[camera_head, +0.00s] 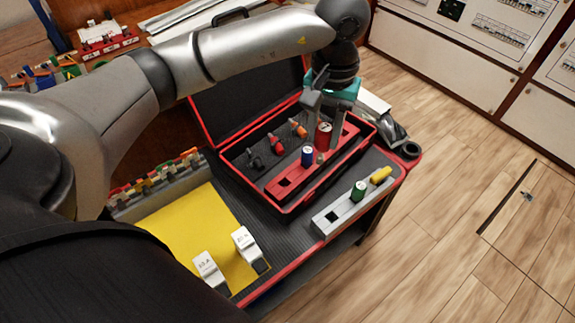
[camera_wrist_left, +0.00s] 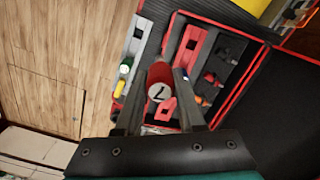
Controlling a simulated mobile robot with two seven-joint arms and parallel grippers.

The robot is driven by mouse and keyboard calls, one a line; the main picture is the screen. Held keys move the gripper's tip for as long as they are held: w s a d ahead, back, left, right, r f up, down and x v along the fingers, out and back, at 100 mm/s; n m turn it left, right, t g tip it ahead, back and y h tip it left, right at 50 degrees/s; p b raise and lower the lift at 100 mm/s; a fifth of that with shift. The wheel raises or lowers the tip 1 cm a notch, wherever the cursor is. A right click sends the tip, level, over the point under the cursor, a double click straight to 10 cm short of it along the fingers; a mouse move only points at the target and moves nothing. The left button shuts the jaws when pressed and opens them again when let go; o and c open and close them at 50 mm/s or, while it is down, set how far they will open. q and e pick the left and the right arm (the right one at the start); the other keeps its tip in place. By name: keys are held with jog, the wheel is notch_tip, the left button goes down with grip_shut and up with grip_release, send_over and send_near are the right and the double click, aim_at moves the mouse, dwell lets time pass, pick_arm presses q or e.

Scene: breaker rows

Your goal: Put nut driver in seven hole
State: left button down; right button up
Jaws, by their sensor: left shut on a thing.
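My left gripper (camera_head: 322,104) is shut on the red nut driver (camera_head: 323,136), whose cap reads 7 in the left wrist view (camera_wrist_left: 159,92). The driver is held over the red slotted rail (camera_head: 295,184) in the open toolbox. The rail also shows in the left wrist view (camera_wrist_left: 205,42). The driver's lower end is hidden in both views, so I cannot tell whether it is in a hole. A blue driver (camera_head: 307,157) stands in the same rail, with an open square hole nearer the front. My right gripper is not in view.
A grey rail (camera_head: 325,224) beside the toolbox holds a green driver (camera_head: 358,191) and a yellow one (camera_head: 381,175). Orange and red handled tools (camera_head: 275,144) lie in the toolbox.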

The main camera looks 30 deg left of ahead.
pick_arm(q)
jog(key=a+n+b, duration=0.3)
jog(key=a+b, duration=0.1)
jog(key=a, duration=0.4)
jog(key=f+b, duration=0.2)
jog(key=f, duration=0.4)
jog(key=f+b, duration=0.3)
jog(key=f, duration=0.3)
jog(key=a+f+b, duration=0.1)
jog(key=f+b, duration=0.1)
jog(key=f, duration=0.4)
jog(key=shift+w+f, duration=0.2)
jog(key=shift+f, duration=0.15)
jog(key=shift+f+b, duration=0.15)
jog(key=shift+b, duration=0.15)
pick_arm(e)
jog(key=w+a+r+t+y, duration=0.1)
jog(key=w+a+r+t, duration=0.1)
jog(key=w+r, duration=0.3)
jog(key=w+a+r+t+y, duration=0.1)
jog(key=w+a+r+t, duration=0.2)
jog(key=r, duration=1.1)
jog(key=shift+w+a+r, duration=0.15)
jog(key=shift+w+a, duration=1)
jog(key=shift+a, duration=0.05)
